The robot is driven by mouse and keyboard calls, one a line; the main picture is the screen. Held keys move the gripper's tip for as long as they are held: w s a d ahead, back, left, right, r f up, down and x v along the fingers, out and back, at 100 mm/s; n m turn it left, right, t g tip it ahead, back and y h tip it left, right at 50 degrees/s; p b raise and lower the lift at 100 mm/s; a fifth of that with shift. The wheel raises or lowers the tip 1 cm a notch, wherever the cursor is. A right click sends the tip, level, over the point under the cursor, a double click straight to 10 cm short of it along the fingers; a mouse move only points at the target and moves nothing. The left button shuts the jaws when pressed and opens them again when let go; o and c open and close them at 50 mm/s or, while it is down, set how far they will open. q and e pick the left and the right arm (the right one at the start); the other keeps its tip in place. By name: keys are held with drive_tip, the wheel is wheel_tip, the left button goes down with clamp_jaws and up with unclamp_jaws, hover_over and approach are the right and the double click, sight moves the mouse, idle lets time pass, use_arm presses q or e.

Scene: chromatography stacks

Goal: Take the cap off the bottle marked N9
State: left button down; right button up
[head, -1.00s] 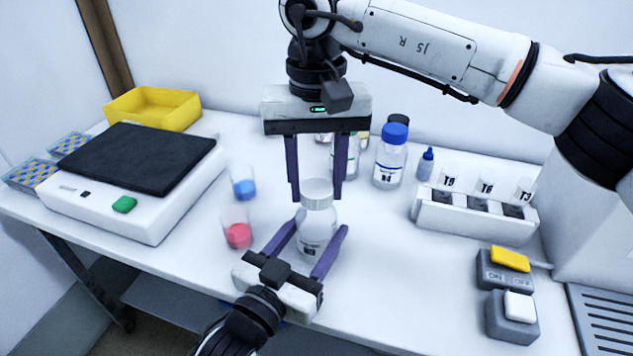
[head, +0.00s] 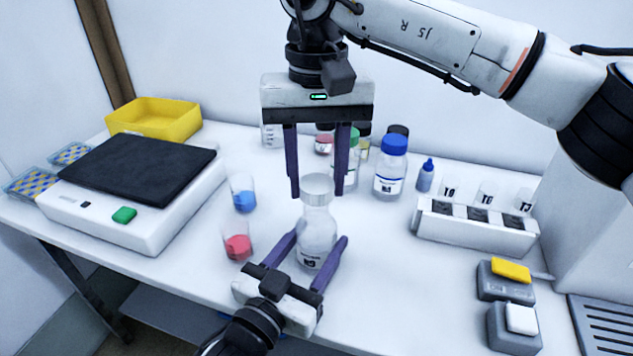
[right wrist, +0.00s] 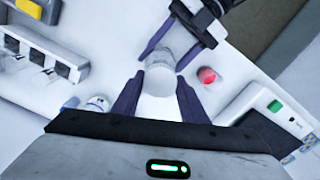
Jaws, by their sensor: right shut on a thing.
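The clear bottle (head: 316,236) stands upright at the front middle of the table; its dark mark is too blurred to read surely. Its pale grey cap (head: 317,186) is at the top, with bare neck showing below it. My right gripper (head: 316,193), pointing down from above, is shut on the cap, which also shows between its fingers in the right wrist view (right wrist: 160,79). I cannot tell whether the cap is fully clear of the neck. My left gripper (head: 318,240) reaches in from the front, its fingers shut on the bottle's body from both sides.
A beaker with blue (head: 244,200) and one with red (head: 238,247) stand close left, by the balance (head: 140,215). Behind are a blue-capped bottle (head: 390,175) and several others. A vial rack (head: 470,229) and switch boxes (head: 512,328) stand right. The table between is clear.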

wheel_tip(320, 180, up, 3)
drive_tip(key=shift+f, duration=0.2)
use_arm(q)
drive_tip(key=c, duration=0.6)
unclamp_jaws()
drive_tip(key=shift+c, duration=0.2)
